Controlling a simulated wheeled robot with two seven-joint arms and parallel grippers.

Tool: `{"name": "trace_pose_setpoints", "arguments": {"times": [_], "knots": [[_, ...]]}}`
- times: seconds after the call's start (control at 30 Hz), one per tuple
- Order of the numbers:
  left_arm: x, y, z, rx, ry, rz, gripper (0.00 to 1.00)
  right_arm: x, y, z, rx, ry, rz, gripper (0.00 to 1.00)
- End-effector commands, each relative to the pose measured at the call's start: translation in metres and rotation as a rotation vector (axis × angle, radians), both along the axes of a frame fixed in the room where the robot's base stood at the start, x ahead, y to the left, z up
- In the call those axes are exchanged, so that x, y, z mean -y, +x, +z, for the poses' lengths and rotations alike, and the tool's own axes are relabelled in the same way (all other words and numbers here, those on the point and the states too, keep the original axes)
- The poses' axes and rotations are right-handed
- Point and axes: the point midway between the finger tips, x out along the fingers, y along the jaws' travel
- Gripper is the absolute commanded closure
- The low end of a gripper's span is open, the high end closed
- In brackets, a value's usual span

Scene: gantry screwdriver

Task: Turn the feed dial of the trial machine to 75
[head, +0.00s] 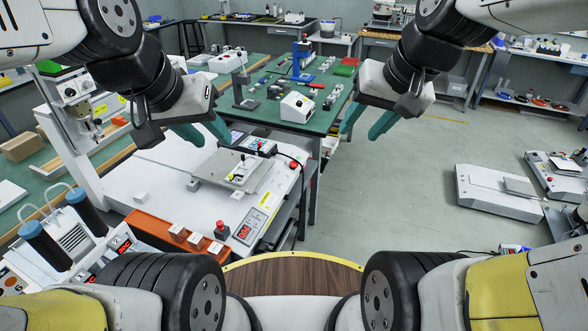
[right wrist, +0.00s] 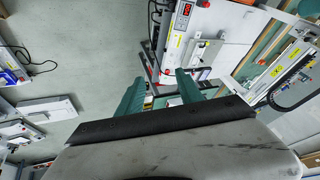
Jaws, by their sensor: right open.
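A white benchtop machine (head: 140,170) with a gantry on its left stands in front of me in the head view. Its panel with a red lit display (head: 243,231) is at its front right corner; the panel also shows in the right wrist view (right wrist: 186,10). I cannot make out which part is the feed dial, nor its setting. My left gripper (head: 204,131) is over the machine near its metal plate, with its green fingers apart and empty. My right gripper (head: 366,120) is open and empty, right of the machine over the floor; its fingers show in the right wrist view (right wrist: 158,90).
A red mushroom button (head: 222,226) stands beside the panel. A green-topped table (head: 265,105) with parts is behind. White units (head: 498,192) lie at the right. Open floor (head: 400,210) lies between.

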Motion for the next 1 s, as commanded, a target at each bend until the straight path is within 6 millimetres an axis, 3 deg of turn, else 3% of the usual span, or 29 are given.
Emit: {"name": "trace_pose_setpoints", "arguments": {"times": [0.23, 0.47, 0.77, 1.0], "knots": [[0.000, 0.000, 0.000, 0.000, 0.000, 0.000, 0.64, -0.013, 0.045, -0.018, -0.125, 0.097, -0.079, 0.57], [0.000, 0.000, 0.000, 0.000, 0.000, 0.000, 0.64, -0.027, 0.102, -0.055, -0.279, 0.241, -0.198, 0.57], [0.000, 0.000, 0.000, 0.000, 0.000, 0.000, 0.64, -0.041, 0.172, -0.124, -0.482, 0.452, -0.375, 0.57], [0.000, 0.000, 0.000, 0.000, 0.000, 0.000, 0.64, -0.048, 0.219, -0.194, -0.641, 0.638, -0.539, 0.57]]}}
